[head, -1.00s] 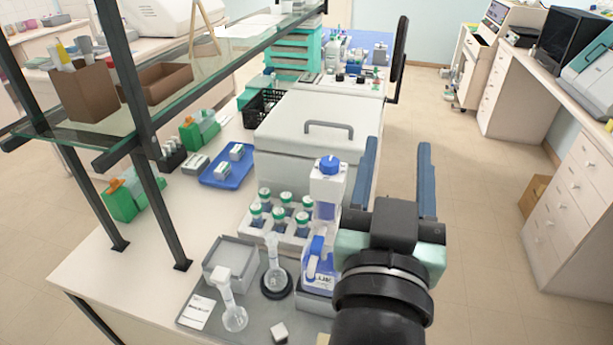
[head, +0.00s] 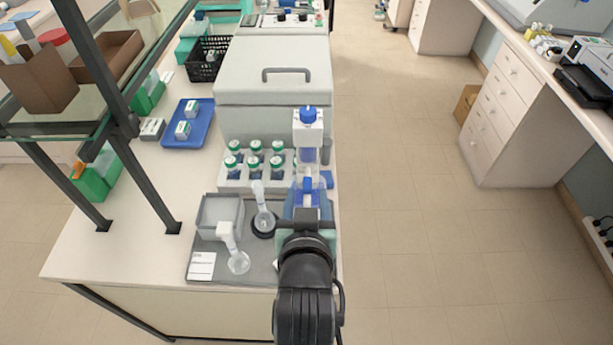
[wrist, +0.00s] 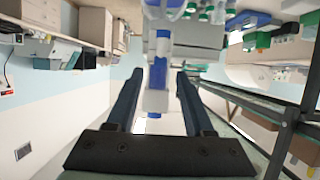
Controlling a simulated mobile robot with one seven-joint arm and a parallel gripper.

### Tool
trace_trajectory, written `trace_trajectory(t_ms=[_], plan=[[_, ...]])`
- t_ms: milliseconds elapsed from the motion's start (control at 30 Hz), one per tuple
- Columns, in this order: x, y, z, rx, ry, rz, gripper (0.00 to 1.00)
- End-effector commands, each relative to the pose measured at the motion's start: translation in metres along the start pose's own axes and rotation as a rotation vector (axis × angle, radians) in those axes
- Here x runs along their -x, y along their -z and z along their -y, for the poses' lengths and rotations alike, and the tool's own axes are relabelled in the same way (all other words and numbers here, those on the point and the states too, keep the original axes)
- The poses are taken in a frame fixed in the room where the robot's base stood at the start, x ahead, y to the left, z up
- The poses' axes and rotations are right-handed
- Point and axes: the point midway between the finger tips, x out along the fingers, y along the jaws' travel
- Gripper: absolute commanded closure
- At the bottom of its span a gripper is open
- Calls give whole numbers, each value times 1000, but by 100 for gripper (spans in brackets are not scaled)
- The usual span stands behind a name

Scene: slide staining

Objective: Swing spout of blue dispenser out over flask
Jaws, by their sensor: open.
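The blue dispenser (head: 307,131) stands upright at the counter's right edge, with a white head, a blue cap and blue lower parts. Its white and blue part (wrist: 158,75) shows between my fingers in the wrist view. My gripper (head: 307,196) is open at the dispenser's near side, low down; the fingers lie either side of that part in the picture, with gaps visible. I cannot make out which way the spout points. A clear flask (head: 263,219) stands in a black ring left of the dispenser. My gripper hides the dispenser's base.
A grey mat (head: 205,242) lies under the flasks, with a grey open box (head: 219,211) and a white card (head: 202,266). A rack (head: 233,182) of green-capped bottles stands behind. A large lidded box (head: 274,92) is further back. Open floor lies right of the counter.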

Motion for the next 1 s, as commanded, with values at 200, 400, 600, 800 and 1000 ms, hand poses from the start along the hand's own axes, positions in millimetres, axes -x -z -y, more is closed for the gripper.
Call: trace_trajectory(t_ms=[200,400,600,800,1000], plan=[[-33,2,0,2,-1,-1,48],[-51,2,-1,0,-1,-1,48],[-56,1,0,1,-1,-2,48],[-56,0,0,1,-1,-2,48],[-56,0,0,1,-1,-1,82]])
